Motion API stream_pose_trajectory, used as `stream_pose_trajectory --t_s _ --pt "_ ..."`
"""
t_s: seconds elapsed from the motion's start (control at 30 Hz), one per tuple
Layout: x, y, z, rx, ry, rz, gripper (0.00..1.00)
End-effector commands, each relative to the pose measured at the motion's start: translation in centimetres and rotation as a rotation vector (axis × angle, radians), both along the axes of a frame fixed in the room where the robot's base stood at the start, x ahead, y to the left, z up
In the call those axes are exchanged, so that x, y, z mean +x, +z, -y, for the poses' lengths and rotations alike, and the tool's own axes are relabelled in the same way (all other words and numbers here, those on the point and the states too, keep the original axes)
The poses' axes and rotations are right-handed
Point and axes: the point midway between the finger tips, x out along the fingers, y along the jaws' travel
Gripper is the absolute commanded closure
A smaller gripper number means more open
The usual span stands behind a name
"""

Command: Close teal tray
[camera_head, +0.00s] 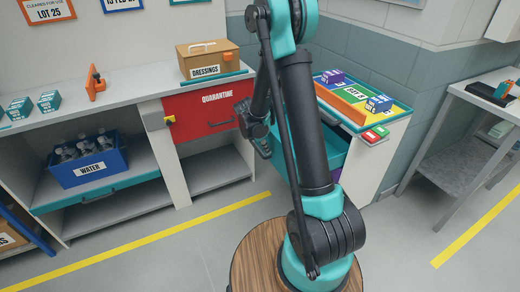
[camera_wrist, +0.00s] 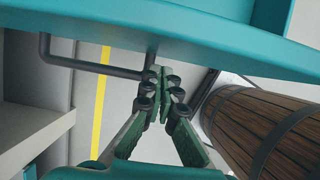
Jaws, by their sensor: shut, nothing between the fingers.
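A teal pull-out tray (camera_head: 105,194) sticks out of the lower left cabinet bay, with a grey handle on its front. A blue WATER crate (camera_head: 88,165) with several bottles stands on it. A second teal unit, an open drawer (camera_head: 332,152), is in the right cabinet, partly hidden by my arm. My gripper (camera_head: 262,147) is beside this drawer, left of it in the picture. In the wrist view, my gripper (camera_wrist: 161,75) is shut and empty, just below a teal panel (camera_wrist: 180,32) with a dark bar handle (camera_wrist: 90,66). Contact with the handle cannot be told.
A red QUARANTINE drawer front (camera_head: 210,108) and a DRESSINGS box (camera_head: 208,60) are behind my arm's left side. A coloured sorting tray (camera_head: 362,97) tops the right cabinet. A grey side table (camera_head: 460,140) stands far right.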

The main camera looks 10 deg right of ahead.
Motion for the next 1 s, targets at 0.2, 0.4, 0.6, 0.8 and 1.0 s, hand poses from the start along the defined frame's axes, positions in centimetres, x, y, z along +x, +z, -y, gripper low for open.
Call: stream_pose_trajectory --t_s 0.2,0.4,0.6,0.8,1.0 --pt "0.4 0.0 1.1 0.000 0.000 0.000 1.00" --pt "0.4 0.0 1.1 0.000 0.000 0.000 1.00" --pt "0.4 0.0 1.4 0.000 -0.001 0.000 1.00" --pt "1.2 0.0 3.8 0.000 -0.005 0.000 1.00" --pt "2.8 0.1 9.0 0.000 -0.008 0.000 1.00"
